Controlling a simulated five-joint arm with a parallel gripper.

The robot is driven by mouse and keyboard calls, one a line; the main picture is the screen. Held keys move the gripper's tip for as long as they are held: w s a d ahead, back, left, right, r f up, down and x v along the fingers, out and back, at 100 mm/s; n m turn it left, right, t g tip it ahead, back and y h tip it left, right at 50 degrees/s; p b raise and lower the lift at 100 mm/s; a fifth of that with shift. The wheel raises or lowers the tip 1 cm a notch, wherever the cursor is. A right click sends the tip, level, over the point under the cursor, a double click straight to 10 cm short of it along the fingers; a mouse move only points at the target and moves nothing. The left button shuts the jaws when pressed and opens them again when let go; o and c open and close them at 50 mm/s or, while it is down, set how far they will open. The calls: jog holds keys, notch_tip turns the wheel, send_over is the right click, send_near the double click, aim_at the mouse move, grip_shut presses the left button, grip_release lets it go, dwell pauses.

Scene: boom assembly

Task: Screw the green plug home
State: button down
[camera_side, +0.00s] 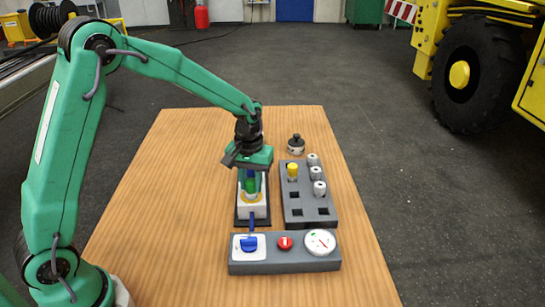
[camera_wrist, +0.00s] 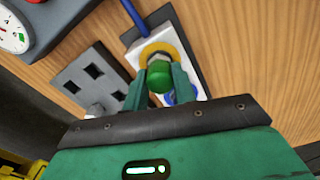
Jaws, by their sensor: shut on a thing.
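The green plug (camera_wrist: 159,76) is between the two fingers of my gripper (camera_wrist: 161,88) in the wrist view. My gripper is shut on it. In the side view the green plug (camera_side: 250,185) shows below my gripper, above a yellow ring (camera_side: 251,197) on a white block (camera_side: 253,209). The plug appears upright over the ring. How deep its thread sits is hidden by the fingers and the ring. A blue part (camera_wrist: 182,95) lies beside the plug in the wrist view.
A grey rack (camera_side: 295,213) to the right holds a yellow plug (camera_side: 292,170) and several grey-white plugs (camera_side: 319,188). A dark round part (camera_side: 296,143) stands behind the rack.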

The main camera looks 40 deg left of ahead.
jog(key=m, duration=0.5)
jog(key=shift+m, duration=1.8)
jog(key=shift+f+m, duration=0.1)
jog(key=shift+m, duration=0.9)
jog(key=m, duration=0.5)
jog(key=shift+m, duration=2.5)
jog(key=c, duration=1.2)
grip_release()
